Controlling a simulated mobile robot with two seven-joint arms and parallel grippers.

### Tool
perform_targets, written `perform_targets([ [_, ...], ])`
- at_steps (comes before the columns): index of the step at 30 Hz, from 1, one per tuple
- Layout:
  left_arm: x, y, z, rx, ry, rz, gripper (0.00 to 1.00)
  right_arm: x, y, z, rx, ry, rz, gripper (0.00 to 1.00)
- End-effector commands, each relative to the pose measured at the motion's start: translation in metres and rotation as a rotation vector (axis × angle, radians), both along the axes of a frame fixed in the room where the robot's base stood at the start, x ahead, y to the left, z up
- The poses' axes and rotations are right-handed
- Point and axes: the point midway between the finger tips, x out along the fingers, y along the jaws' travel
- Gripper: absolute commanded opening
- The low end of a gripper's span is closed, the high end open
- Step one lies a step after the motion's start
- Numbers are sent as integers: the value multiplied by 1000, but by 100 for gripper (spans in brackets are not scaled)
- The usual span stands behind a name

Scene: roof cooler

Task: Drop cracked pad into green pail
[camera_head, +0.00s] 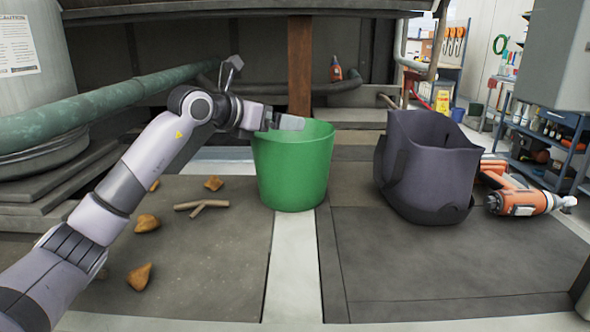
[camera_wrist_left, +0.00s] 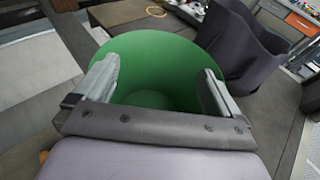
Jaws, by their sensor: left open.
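A green pail (camera_head: 292,172) stands upright on the floor mats near the middle of the head view. My left gripper (camera_head: 288,122) is at its open top, reaching in from the left over the rim. In the left wrist view the gripper (camera_wrist_left: 161,80) has its two fingers wide apart with nothing between them, and the green inside of the pail (camera_wrist_left: 158,62) shows between and beyond them. The pail's bottom is partly hidden by the gripper. I cannot make out a cracked pad in either view. My right gripper is not in view.
A dark grey bag-like bin (camera_head: 428,165) stands right of the pail, with an orange power tool (camera_head: 522,200) beside it. Brown leaves (camera_head: 140,276) and a forked twig (camera_head: 202,207) lie on the left mat. A green pipe (camera_head: 100,103) runs along the left. The front right mat is clear.

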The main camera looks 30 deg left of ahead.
Motion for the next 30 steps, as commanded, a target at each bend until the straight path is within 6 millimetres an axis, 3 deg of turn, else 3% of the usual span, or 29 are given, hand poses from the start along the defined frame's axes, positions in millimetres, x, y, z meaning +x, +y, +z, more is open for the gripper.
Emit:
perform_targets([
  [6, -32, 8, 8, 6, -1, 1, 98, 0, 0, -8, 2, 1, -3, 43],
  [12, -51, 12, 15, 3, -2, 1, 98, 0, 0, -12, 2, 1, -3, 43],
  [30, -55, 13, 18, 2, -1, -1, 98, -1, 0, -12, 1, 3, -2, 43],
])
